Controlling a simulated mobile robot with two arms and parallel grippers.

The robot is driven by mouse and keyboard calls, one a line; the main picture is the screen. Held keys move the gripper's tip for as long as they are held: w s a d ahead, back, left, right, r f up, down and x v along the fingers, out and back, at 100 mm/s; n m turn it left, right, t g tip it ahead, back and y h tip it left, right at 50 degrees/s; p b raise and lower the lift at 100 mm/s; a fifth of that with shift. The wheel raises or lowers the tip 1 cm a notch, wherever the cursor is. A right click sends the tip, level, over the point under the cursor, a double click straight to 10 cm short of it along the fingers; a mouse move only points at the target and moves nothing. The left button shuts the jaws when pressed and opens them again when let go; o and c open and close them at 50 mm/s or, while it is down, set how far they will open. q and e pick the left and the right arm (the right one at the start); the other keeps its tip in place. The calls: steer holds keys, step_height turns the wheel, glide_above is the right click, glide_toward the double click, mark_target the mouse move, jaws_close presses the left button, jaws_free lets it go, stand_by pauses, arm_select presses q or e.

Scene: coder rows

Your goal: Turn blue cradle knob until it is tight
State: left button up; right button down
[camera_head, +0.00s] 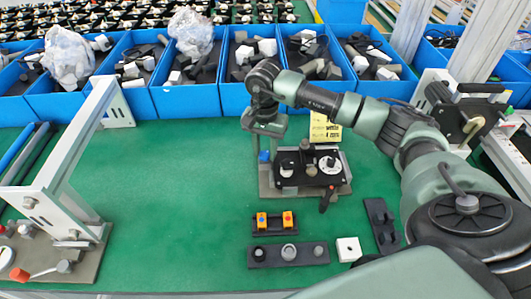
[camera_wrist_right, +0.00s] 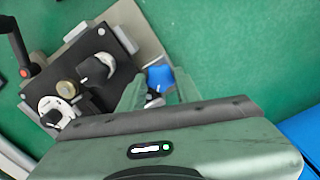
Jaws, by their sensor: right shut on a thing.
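The blue cradle knob (camera_head: 264,156) sits at the left side of the cradle (camera_head: 268,185), a grey plate with a black block on the green table. My right gripper (camera_head: 265,147) points down over it from above. In the right wrist view the blue knob (camera_wrist_right: 160,77) shows between the two fingertips (camera_wrist_right: 157,90), which are closed on its sides. The gripper body hides part of the knob's mount. The black block carries dark knobs, a white dial (camera_head: 329,164) and a red-tipped lever (camera_head: 327,198). My left gripper is out of view.
Blue bins (camera_head: 188,101) with mixed parts line the back. A white angled frame (camera_head: 62,165) stands at left. In front of the cradle lie a holder with orange buttons (camera_head: 274,223), a black strip (camera_head: 288,254) and a white block (camera_head: 348,249). The table's centre left is clear.

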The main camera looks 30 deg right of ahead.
steer(key=m, duration=0.8)
steer(key=c, duration=1.4)
jaws_free()
steer(key=shift+m, duration=0.7)
steer(key=shift+c, duration=0.2)
steer(key=o, duration=0.3)
steer(key=shift+r+p, duration=1.55)
steer(key=shift+r, duration=0.9)
